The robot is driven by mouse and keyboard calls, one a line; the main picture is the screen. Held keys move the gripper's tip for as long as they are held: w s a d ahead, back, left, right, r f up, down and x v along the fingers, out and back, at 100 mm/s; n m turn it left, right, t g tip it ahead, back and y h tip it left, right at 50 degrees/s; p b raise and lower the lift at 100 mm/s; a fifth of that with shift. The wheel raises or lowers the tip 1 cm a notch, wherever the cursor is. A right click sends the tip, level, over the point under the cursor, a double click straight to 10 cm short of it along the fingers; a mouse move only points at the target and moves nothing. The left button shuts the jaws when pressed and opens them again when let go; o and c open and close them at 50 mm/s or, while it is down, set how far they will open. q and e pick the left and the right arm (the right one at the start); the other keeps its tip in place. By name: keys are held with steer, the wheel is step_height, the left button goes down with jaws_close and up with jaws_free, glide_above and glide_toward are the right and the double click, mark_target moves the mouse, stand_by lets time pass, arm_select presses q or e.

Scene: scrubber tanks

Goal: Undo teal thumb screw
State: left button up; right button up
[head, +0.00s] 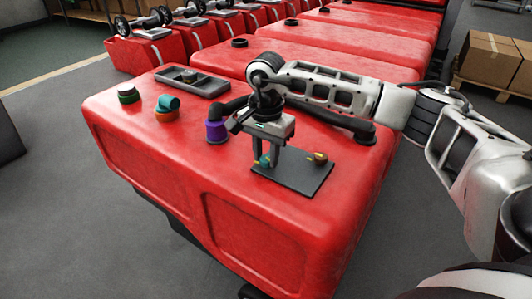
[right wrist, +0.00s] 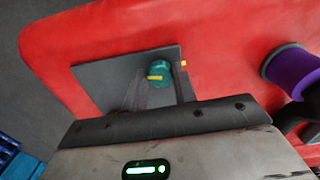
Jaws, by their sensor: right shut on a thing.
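The teal thumb screw (right wrist: 160,75) with a yellow mark stands on a dark grey plate (right wrist: 95,80) on the red tank. In the head view the screw (head: 264,160) shows partly between my gripper's fingers, above the plate (head: 300,181). My right gripper (head: 267,163) points down and is shut on the teal thumb screw. In the right wrist view its two fingers (right wrist: 160,88) reach to either side of the screw and partly hide it. My left gripper is in neither view.
An orange-brown knob (head: 319,158) stands on the plate's right part. A purple fitting (head: 216,132) with a dark hose is left of my gripper.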

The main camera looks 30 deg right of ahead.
mark_target(265, 159)
steer(key=shift+s+a+f, duration=0.1)
steer(key=shift+s+f, duration=0.1)
steer(key=shift+f, duration=0.1)
steer(key=o, duration=1)
steer(key=shift+w, duration=0.1)
steer(key=shift+r, duration=0.1)
steer(key=shift+r, duration=0.1)
steer(key=shift+w+r, duration=0.1)
steer(key=shift+r, duration=0.15)
step_height(265, 159, up, 15)
steer(key=shift+r+p, duration=0.1)
steer(key=shift+p, duration=0.5)
